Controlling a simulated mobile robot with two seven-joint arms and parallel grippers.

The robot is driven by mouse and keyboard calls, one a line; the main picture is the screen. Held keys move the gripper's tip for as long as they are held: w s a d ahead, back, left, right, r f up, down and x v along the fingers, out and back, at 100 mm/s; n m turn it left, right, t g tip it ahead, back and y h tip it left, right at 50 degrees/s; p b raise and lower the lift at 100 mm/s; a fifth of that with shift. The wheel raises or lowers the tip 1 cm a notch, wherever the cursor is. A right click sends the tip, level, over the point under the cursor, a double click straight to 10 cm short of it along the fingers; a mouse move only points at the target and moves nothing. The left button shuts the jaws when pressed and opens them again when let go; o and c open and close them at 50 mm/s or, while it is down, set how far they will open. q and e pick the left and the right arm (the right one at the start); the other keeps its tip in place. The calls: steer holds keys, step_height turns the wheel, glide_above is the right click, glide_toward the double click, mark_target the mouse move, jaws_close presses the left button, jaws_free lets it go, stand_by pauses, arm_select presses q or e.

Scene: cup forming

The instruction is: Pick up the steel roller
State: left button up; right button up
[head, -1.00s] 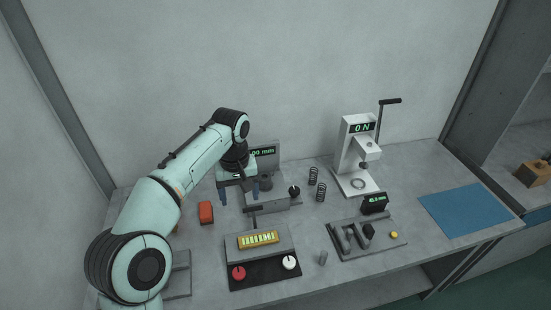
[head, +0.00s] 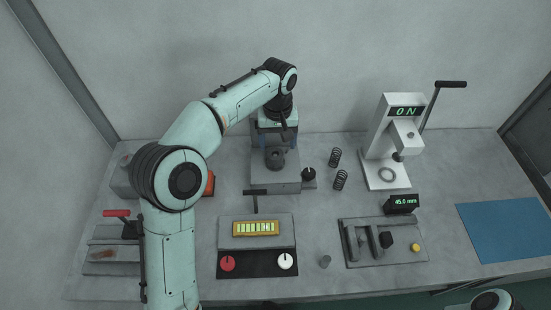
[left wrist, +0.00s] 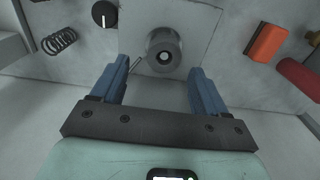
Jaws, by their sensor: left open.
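A dark grey steel cylinder with a round hole in its end (head: 275,158) stands on the grey block station at the back of the bench; it looks like the roller. My left gripper (head: 278,138) is open, with its blue fingers above and behind this cylinder, and nothing is held. In the left wrist view the cylinder (left wrist: 163,52) lies beyond and between the open fingertips (left wrist: 160,80), apart from both. My right gripper is out of view.
The grey block (head: 275,182) has a black knob (head: 309,173) at its right. Two springs (head: 340,180) and a white press (head: 384,165) stand to the right. A fixture with grey bars (head: 357,262), a control panel (head: 257,262) and an orange block (head: 210,184) are nearby. A blue mat (head: 505,230) is clear.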

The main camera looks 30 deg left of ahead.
mark_target(275, 155)
arm_select(q)
steer(key=shift+w+f, duration=0.1)
steer(key=shift+f, duration=0.65)
steer(key=f, duration=0.3)
steer(key=f+b, duration=0.1)
steer(key=shift+s+a+f, duration=0.15)
steer(key=shift+s+a, duration=0.15)
steer(key=shift+f, duration=0.4)
steer(key=shift+w, duration=0.1)
steer(key=c, duration=1.1)
